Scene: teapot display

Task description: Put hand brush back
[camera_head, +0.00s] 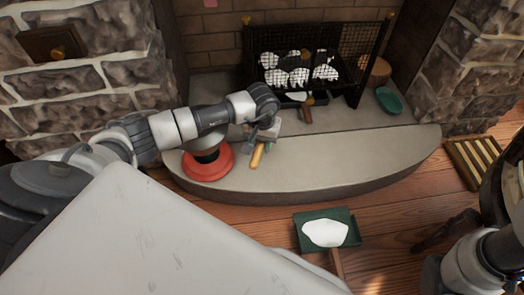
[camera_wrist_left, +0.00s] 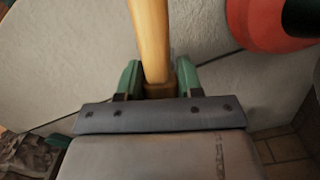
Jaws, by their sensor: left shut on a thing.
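My left gripper (camera_head: 262,137) is over the stone hearth, shut on the wooden handle of the hand brush (camera_head: 257,156). In the left wrist view, the pale wooden handle (camera_wrist_left: 150,40) stands between the gripper's two green-edged fingers (camera_wrist_left: 158,82). The brush's head and bristles are not clear in either view. A green dustpan (camera_head: 346,218) with a white heap on it lies on the wooden floor in front of the hearth.
A red round object (camera_head: 207,166) with a dark top stands on the hearth (camera_head: 340,165), left of the gripper. Another short-handled tool (camera_head: 306,114) lies before the black fire grate (camera_head: 353,75). A green dish (camera_head: 389,100) is at right, a wooden rack (camera_head: 475,163) on the floor.

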